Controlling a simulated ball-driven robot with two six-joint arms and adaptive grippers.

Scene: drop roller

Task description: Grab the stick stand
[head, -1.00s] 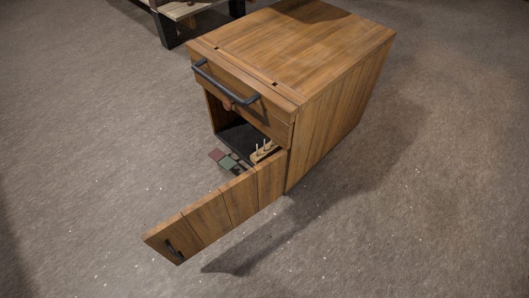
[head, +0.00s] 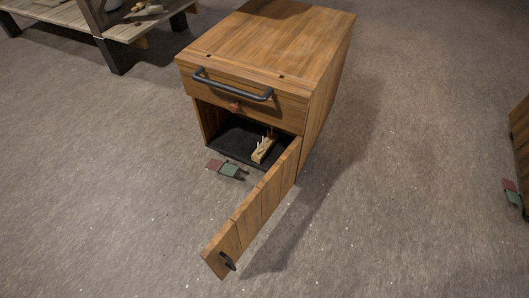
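The stick stand (head: 263,151) is a small light-wood block with several thin upright sticks. It stands on the dark floor of the open lower compartment, towards its right side, near the door hinge. The wooden cabinet (head: 325,75) holds this compartment below a shut drawer. Its door (head: 250,212) is swung open towards me and hides none of the sticks that I can make out. Neither of my grippers is in view.
A dark bar handle (head: 232,86) spans the drawer front. Red and green flat pieces (head: 222,168) lie before the compartment; similar ones (head: 511,192) lie at the right edge beside a wooden piece. A low bench (head: 125,28) stands upper left. Floor left of the door is clear.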

